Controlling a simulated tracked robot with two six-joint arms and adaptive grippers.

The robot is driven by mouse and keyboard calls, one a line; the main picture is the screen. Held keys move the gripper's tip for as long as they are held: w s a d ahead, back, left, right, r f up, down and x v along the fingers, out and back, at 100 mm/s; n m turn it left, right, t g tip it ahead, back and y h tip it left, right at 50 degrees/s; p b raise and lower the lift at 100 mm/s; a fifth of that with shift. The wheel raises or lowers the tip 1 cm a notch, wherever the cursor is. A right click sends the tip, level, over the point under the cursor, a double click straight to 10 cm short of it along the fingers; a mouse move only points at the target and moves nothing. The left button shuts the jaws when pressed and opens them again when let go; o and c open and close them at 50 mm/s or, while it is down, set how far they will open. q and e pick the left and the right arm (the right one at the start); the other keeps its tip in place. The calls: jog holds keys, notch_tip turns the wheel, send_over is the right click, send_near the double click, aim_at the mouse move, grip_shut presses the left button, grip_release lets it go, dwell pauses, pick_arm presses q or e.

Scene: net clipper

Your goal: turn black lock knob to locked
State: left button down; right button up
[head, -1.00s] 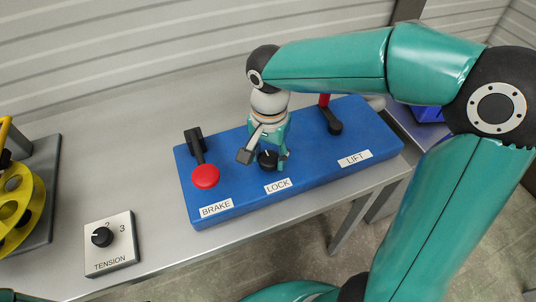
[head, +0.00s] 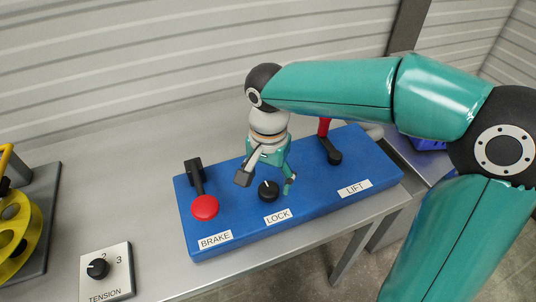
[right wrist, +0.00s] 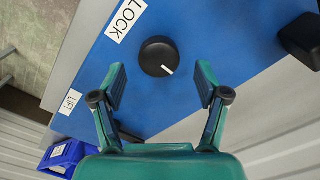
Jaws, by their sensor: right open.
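The black lock knob (head: 268,191) sits on the blue panel (head: 305,195) above the LOCK label (head: 277,216). In the right wrist view the gripper (right wrist: 160,72) is empty, and the knob lies just beyond the fingertips, with a gap on both sides. My left gripper is not in view.
A red-knobbed brake lever (head: 204,206) stands left of the knob, and a lift lever (head: 331,152) with a red handle stands right. A tension dial (head: 97,268) and a yellow wheel (head: 20,225) are farther left on the grey table. A blue bin (right wrist: 66,155) is in the right wrist view.

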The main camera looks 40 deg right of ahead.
aim_at(268, 187)
notch_tip(268, 187, up, 9)
dwell(0.3)
dwell(0.5)
